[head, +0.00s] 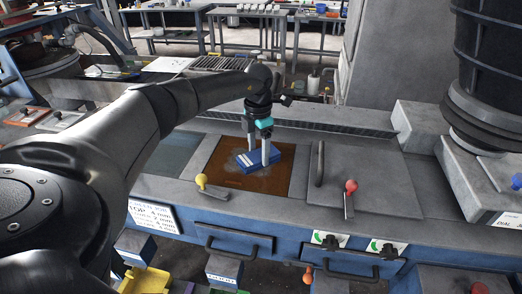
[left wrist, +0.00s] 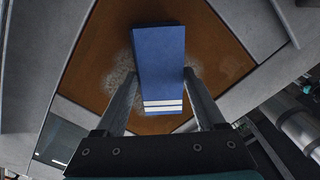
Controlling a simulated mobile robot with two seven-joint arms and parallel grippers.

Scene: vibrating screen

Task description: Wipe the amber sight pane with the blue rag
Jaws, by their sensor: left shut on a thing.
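The amber sight pane (head: 225,178) is a brown-orange square set in the top of the grey machine, with pale dusty smudges on it. My left gripper (head: 260,157) is above the pane, shut on the blue rag (head: 246,165), a blue block shape with white stripes. In the left wrist view the rag (left wrist: 158,65) sits between the two fingers, over the amber pane (left wrist: 100,55). A grey dusty patch shows on both sides of it. The rag appears on or very near the pane; I cannot tell if it touches. My right gripper is not in view.
A yellow-knobbed lever (head: 201,181) stands at the pane's front left and a red-knobbed lever (head: 350,187) to its right. A grey lid with a handle (head: 319,164) lies right of the pane. A large black cylinder (head: 490,60) rises at the right.

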